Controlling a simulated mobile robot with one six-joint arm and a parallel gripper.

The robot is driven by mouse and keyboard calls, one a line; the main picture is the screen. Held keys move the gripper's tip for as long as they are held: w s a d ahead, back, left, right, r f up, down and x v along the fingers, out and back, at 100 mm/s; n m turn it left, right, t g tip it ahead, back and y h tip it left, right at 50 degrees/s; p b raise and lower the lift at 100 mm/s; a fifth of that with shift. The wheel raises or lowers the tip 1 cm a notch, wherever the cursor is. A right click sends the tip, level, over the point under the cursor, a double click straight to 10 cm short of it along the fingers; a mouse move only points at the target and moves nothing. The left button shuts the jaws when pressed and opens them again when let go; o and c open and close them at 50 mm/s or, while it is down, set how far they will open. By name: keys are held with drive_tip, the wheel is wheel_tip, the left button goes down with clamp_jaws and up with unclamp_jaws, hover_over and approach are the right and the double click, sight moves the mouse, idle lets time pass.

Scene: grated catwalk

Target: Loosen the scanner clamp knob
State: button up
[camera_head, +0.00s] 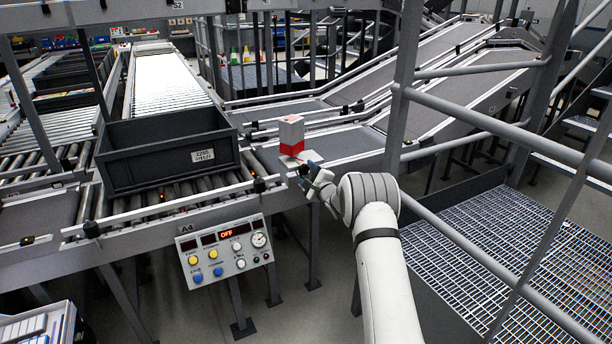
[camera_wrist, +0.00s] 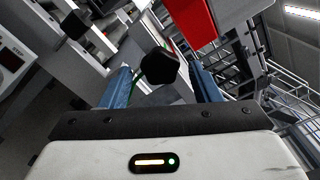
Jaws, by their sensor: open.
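A black, faceted knob (camera_wrist: 160,67) shows in the wrist view, with a thin green edge or strip beside it. My gripper (camera_wrist: 161,80) is open, its two blue fingers on either side of the knob in the picture with gaps at both sides. I cannot tell how deep the knob sits between the fingers. In the head view my gripper (camera_head: 311,176) is at the conveyor's edge, just below a red and white box (camera_head: 291,137). The knob cannot be made out there. The box also shows at the top of the wrist view (camera_wrist: 196,22).
A dark grey tote (camera_head: 170,158) sits on the roller conveyor at left. A control panel (camera_head: 225,252) with buttons and a lit "OFF" display hangs below it. Grey railings (camera_head: 480,125) and a grated walkway (camera_head: 500,255) lie right of my arm. Sloped conveyors rise behind.

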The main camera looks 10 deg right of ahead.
drive_tip(key=shift+s, duration=0.1)
drive_tip(key=b+v, duration=0.1)
drive_tip(key=v, duration=0.6)
drive_tip(key=shift+s, duration=0.25)
drive_tip(key=shift+d, duration=0.1)
drive_tip(key=s+r+n+g+h, duration=0.3)
drive_tip(key=s+r+n, duration=0.15)
drive_tip(key=s, duration=0.35)
drive_tip(key=s+r+n+g+h, duration=0.35)
drive_tip(key=s+r, duration=0.25)
drive_tip(key=s, duration=0.2)
drive_tip(key=s+a+n+g, duration=0.2)
drive_tip(key=s+n+g, duration=0.2)
drive_tip(key=s, duration=1.4)
drive_tip(key=s+a+n+g, duration=0.1)
drive_tip(key=s+n+g, duration=0.3)
drive_tip(key=s, duration=1.5)
drive_tip(key=n+y, duration=0.1)
drive_tip(key=n, duration=0.3)
drive_tip(key=shift+a+f+n, duration=0.3)
drive_tip(key=shift+a+f, duration=0.1)
